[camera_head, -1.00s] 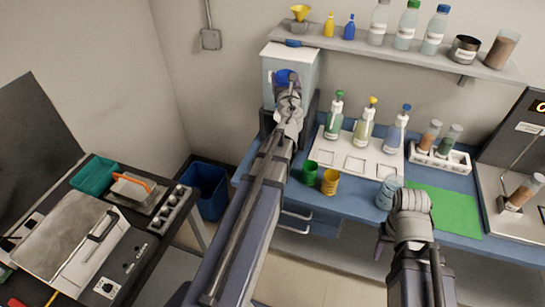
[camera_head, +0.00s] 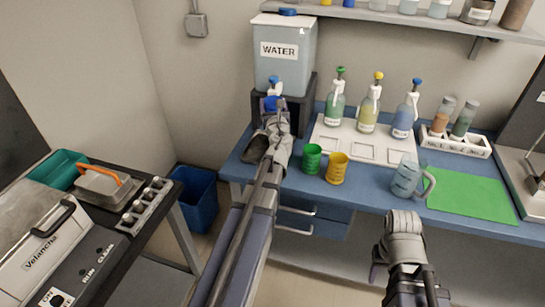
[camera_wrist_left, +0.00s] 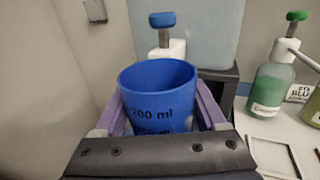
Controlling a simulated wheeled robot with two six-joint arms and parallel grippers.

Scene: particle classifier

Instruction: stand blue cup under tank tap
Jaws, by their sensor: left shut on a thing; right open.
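The blue cup (camera_wrist_left: 158,92) is upright between the two fingers of my left gripper (camera_wrist_left: 160,118), which is shut on it. In the head view the cup (camera_head: 272,103) shows small, just below and in front of the tap (camera_head: 273,86) of the water tank (camera_head: 285,62). The tap, with its blue knob, also stands behind the cup in the left wrist view (camera_wrist_left: 164,32). The cup's rim hides the tap's lower end, so I cannot tell if they line up. My right gripper (camera_head: 385,255) is open, low in front of the bench, its fingers mostly hidden.
The tank sits on a dark stand (camera_head: 299,108) at the bench's left end. A green cup (camera_head: 312,158), a yellow cup (camera_head: 337,168) and a grey-blue mug (camera_head: 405,180) stand on the blue bench. Pump bottles (camera_head: 368,108) stand on a white tray to the right.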

